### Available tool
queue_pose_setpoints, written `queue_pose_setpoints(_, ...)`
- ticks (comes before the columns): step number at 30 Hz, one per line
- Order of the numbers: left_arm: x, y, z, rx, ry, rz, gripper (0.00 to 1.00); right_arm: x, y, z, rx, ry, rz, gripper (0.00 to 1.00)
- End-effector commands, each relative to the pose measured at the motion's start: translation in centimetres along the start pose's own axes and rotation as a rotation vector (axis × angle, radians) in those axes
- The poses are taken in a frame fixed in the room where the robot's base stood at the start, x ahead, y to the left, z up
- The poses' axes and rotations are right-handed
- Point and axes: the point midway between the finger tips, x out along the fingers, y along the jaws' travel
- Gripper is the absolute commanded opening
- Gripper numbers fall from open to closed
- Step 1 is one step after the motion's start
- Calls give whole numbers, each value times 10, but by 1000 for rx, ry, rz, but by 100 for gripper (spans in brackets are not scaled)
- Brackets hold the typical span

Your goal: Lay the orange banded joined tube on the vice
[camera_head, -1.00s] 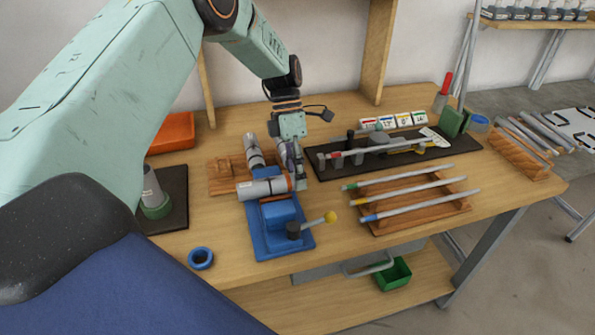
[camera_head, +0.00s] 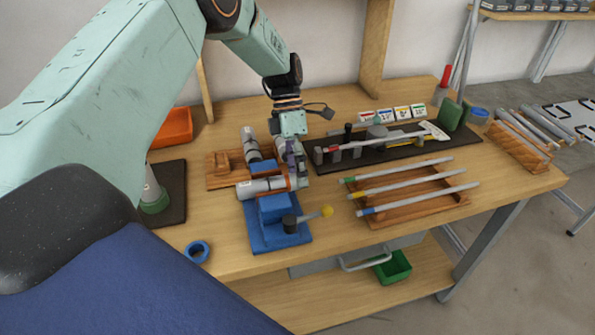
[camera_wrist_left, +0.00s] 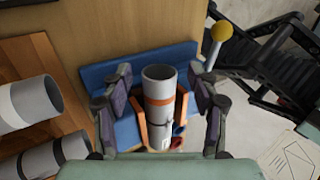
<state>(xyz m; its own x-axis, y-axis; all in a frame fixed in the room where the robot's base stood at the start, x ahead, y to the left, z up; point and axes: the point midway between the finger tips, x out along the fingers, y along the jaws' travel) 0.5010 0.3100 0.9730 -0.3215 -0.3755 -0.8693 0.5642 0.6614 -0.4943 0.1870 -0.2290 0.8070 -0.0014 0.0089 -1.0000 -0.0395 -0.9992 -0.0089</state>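The orange banded joined tube (camera_head: 262,187) is a grey tube lying across the blue vice (camera_head: 266,236). In the left wrist view, the tube (camera_wrist_left: 159,88) shows its open end and orange band, between orange pieces above the blue vice body (camera_wrist_left: 97,76). My left gripper (camera_head: 296,180) is at the tube's right end in the head view. In the left wrist view its fingers (camera_wrist_left: 158,108) stand on either side of the tube, with gaps visible on both sides. My right gripper is not in view.
Other grey tubes (camera_wrist_left: 28,103) rest on a wooden rack (camera_head: 220,168) behind the vice. The vice handle has a yellow knob (camera_head: 327,211). A rack of thin coloured rods (camera_head: 410,205) and a dark tool tray (camera_head: 375,152) stand to the right. A blue ring (camera_head: 197,252) lies front left.

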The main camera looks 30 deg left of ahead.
Motion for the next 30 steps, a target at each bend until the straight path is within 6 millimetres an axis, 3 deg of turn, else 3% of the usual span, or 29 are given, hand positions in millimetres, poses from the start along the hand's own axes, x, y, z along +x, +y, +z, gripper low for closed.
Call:
queue_pose_setpoints(11, -6, 0, 0, 0, -2, 1, 62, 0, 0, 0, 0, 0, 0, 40)
queue_pose_setpoints(24, -89, 1, -2, 1, -4, 2, 62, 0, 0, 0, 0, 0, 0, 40)
queue_pose_setpoints(30, -113, 1, -2, 1, -3, 1, 62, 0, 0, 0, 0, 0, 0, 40)
